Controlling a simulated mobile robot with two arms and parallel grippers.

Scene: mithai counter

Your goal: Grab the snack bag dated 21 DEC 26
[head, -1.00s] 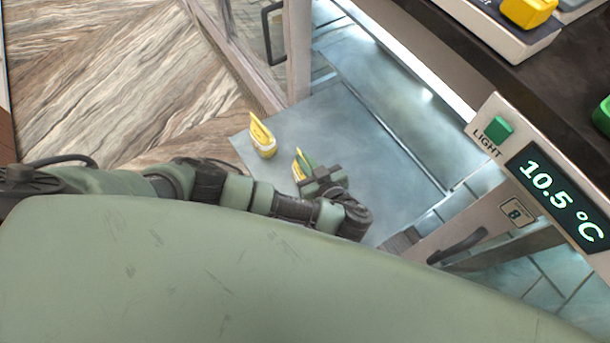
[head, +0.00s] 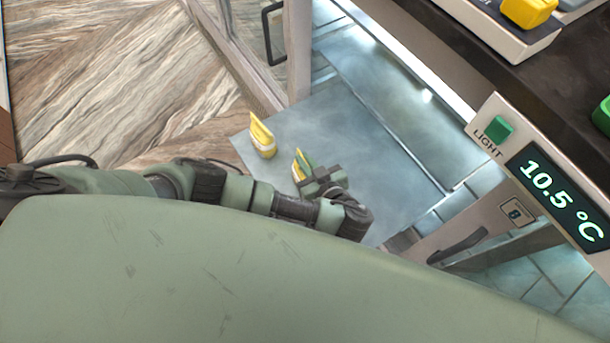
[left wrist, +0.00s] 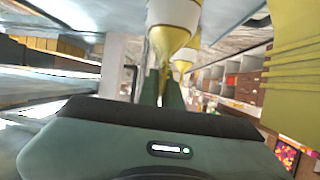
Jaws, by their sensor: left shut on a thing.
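A yellow-and-white snack bag (head: 297,172) is at my left gripper (head: 308,174) in the head view, low over the grey-blue shelf. My left gripper is shut on this bag and partly hides it. In the left wrist view, a yellow-and-white bag (left wrist: 172,38) tapers down to my left fingers (left wrist: 163,92). A second yellow-and-white bag (head: 262,138) stands apart, up and to the left in the head view. A similar bag (left wrist: 184,60) shows behind the near one in the left wrist view. No date is readable on either bag. My right gripper is out of view.
The grey-blue shelf (head: 375,150) is bare to the right of the bags. A glass door with a dark handle (head: 268,32) stands at the top. A panel with a 10.5 °C display (head: 555,195) is at right. A yellow ribbed surface (left wrist: 292,75) fills the left wrist view's right side.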

